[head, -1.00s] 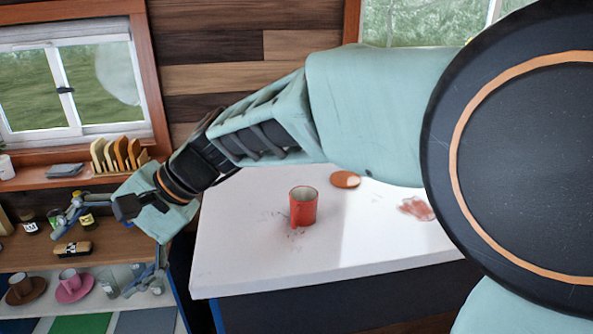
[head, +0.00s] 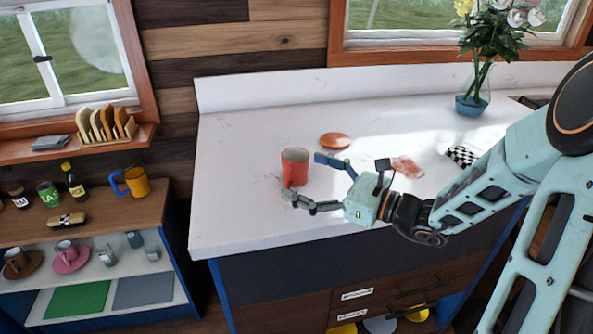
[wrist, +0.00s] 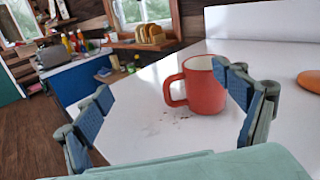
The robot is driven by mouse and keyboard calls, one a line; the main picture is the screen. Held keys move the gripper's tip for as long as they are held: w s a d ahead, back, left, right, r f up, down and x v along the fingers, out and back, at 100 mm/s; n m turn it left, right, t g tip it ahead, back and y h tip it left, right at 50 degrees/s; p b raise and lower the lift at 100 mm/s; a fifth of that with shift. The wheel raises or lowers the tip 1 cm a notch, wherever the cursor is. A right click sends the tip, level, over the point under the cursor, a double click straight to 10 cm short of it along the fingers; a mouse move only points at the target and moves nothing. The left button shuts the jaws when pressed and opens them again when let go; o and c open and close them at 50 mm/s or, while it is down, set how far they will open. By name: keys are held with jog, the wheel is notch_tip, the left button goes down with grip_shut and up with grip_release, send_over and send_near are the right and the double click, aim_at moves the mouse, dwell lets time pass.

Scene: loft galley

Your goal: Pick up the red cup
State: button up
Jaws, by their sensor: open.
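The red cup (head: 294,168) stands upright on the white counter (head: 235,215), with its handle toward the front in the head view. In the wrist view the red cup (wrist: 205,88) is ahead of my gripper, its handle to the left, and one finger overlaps its right edge. My gripper (head: 302,178) is open and empty, to the right of and in front of the cup, fingers pointing toward it. In the wrist view my gripper (wrist: 172,100) shows both blue-padded fingers spread wide. The cup is not gripped; whether a finger touches it I cannot tell.
A bun-like orange-brown item (head: 334,140), a pinkish item (head: 407,167) and a checkered cloth (head: 462,156) lie on the counter. A flower vase (head: 472,100) stands at the back right. Shelves with cups are at left. The counter left of the cup is clear.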

aim_at(302, 164)
jog(key=d, duration=0.1)
jog(key=w+d+f+m+t, duration=0.1)
jog(key=d, duration=0.1)
jog(key=d+m+t+h, duration=0.1)
jog(key=d, duration=0.1)
jog(key=shift+w+f, duration=0.15)
jog(key=shift+w+d+m, duration=0.15)
jog(key=shift+d+m, duration=0.05)
jog(key=shift+m, duration=0.2)
jog(key=x, duration=0.5)
jog(key=shift+w+f, duration=0.15)
jog(key=p+x, duration=0.1)
jog(key=x, duration=0.4)
jog(key=shift+a, duration=0.25)
jog(key=c, duration=1.4)
